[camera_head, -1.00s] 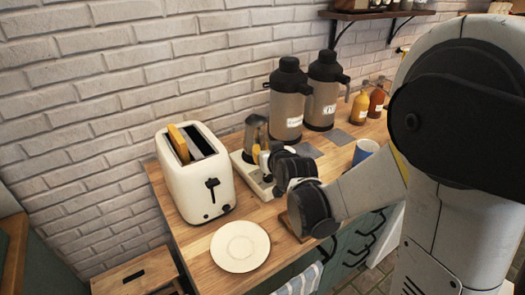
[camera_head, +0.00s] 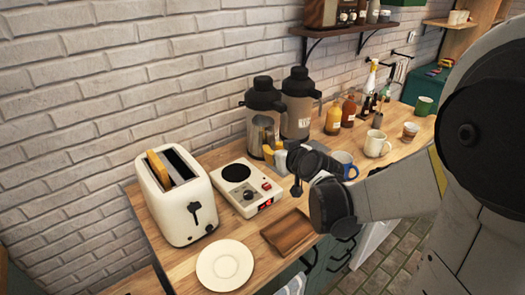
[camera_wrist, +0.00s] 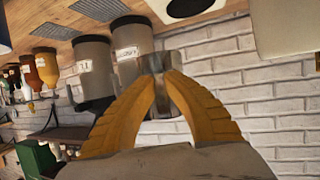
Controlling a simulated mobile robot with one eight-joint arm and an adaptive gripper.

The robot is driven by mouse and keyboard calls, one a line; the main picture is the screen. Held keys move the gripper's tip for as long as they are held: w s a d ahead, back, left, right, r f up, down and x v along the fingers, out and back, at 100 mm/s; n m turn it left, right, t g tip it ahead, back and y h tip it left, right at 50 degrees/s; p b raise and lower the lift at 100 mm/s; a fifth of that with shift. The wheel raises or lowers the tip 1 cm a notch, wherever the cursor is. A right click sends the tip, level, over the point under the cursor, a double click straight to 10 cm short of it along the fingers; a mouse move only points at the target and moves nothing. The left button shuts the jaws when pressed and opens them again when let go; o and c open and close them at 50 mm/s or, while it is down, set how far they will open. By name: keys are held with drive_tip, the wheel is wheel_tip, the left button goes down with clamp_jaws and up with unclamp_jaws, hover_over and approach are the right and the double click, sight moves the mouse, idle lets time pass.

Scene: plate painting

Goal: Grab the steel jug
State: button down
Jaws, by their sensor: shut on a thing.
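The steel jug (camera_head: 262,134) is a grey metal vessel in front of the left dark-topped dispenser, to the right of the hot plate. It shows upside down in the wrist view (camera_wrist: 158,62). My gripper (camera_head: 273,154) has yellow fingers closed on the jug from its near right side. In the wrist view my gripper's fingertips (camera_wrist: 162,82) meet at the jug's body. The fingers and wrist hide part of the jug, and I cannot tell how far it is above the counter.
A white hot plate (camera_head: 242,192) with a lit red display stands bare. Left are a toaster (camera_head: 181,212) with bread and a white plate (camera_head: 225,272). A wooden board (camera_head: 289,232) lies in front. Two dispensers (camera_head: 297,112) stand behind; a blue mug (camera_head: 350,171) is right.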

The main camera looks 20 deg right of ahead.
drive_tip(key=shift+s+d+r+p, duration=0.15)
drive_tip(key=shift+s+d+r, duration=0.15)
drive_tip(key=shift+d, duration=0.2)
drive_tip(key=shift+s+d+r+p, duration=0.15)
drive_tip(key=shift+d+r, duration=0.2)
drive_tip(key=shift+d, duration=0.1)
idle(1.2)
